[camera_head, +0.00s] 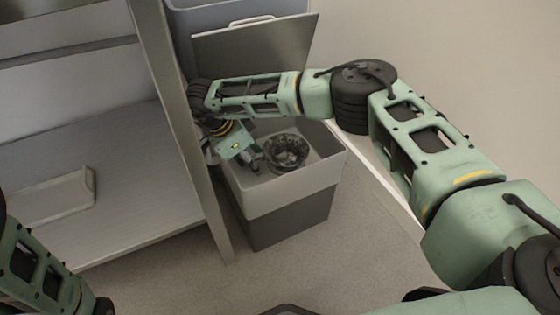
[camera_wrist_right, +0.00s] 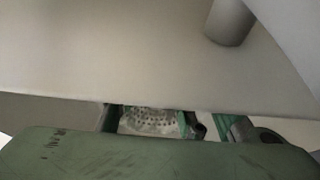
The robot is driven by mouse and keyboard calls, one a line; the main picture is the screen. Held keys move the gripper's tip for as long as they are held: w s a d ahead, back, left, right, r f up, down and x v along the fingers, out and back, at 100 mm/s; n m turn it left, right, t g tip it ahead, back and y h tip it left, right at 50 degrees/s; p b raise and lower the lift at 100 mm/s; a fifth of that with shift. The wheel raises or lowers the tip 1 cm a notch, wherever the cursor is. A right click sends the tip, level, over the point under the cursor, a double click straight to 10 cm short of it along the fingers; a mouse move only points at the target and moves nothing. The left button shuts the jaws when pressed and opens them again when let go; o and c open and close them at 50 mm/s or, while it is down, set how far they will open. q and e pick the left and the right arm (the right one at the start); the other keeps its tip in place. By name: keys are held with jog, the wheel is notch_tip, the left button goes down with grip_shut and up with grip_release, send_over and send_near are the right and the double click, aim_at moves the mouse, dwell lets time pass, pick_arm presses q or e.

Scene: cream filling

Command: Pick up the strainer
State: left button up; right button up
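The strainer (camera_head: 287,151) shows as a dark, round, bowl-like thing inside the open grey bin in the head view. In the right wrist view, a pale surface with several small holes, seemingly the strainer (camera_wrist_right: 150,120), shows between my green fingers. My right gripper (camera_head: 253,157) is in the bin, just left of the strainer, with its fingers pointing down. The fingers (camera_wrist_right: 150,118) stand apart; I cannot tell whether they touch the strainer. The wrist housing hides most of the strainer in that view. My left arm shows at the lower left, its gripper out of view.
The two-tone grey bin (camera_head: 290,200) has walls close around my right gripper. An upright lid or panel (camera_head: 255,50) stands behind it. A metal shelf unit (camera_head: 120,150) is at the left, holding a pale tray (camera_head: 50,200). The floor in front is clear.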

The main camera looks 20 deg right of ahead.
jog(key=shift+c, duration=0.5)
grip_shut()
